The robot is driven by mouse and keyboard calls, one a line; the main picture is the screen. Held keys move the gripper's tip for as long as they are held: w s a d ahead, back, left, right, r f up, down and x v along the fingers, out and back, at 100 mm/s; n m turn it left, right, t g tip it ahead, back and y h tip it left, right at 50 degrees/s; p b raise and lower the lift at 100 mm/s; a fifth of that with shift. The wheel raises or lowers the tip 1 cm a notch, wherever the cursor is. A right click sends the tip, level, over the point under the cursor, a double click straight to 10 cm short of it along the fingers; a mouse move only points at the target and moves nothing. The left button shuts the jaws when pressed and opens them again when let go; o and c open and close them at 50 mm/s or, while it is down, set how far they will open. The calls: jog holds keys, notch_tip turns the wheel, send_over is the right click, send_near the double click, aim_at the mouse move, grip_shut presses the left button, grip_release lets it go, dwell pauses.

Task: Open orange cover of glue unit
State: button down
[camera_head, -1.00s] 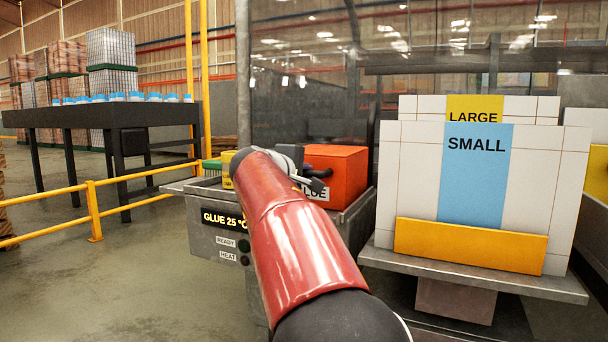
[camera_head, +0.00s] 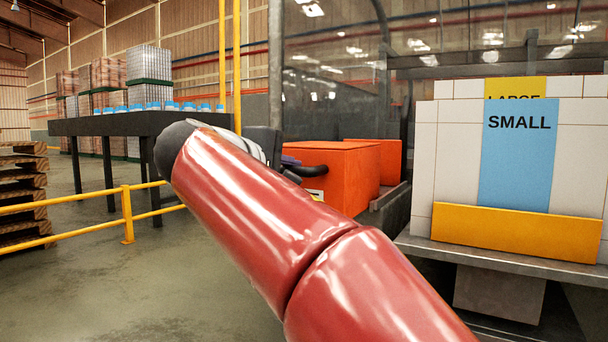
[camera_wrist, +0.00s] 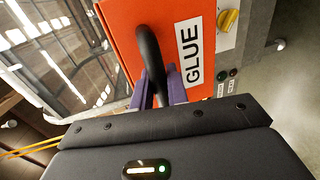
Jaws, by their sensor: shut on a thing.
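The orange cover (camera_head: 322,163) shows in the head view just beyond the end of my arm, with a second orange block (camera_head: 386,160) behind it to the right. I cannot tell how the two join. In the wrist view the orange cover (camera_wrist: 128,32) carries a white GLUE label (camera_wrist: 190,48) and a black curved handle (camera_wrist: 149,45). My gripper (camera_wrist: 163,85) has its purple fingers on either side of this handle and is shut on it. In the head view my arm hides most of the gripper and the glue unit's front.
A yellow knob (camera_wrist: 228,19) and small buttons sit beside the label. White SMALL and LARGE cartons (camera_head: 520,150) stand on a metal shelf at right. A yellow rail (camera_head: 126,205) and dark table (camera_head: 120,125) are at left. Clear floor lies front left.

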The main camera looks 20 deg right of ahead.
jog(key=shift+s+a, duration=0.35)
jog(key=shift+a, duration=0.15)
jog(key=c, duration=1.4)
grip_release()
jog(key=v, duration=0.7)
jog(key=shift+s+a, duration=0.25)
jog(key=shift+a, duration=0.05)
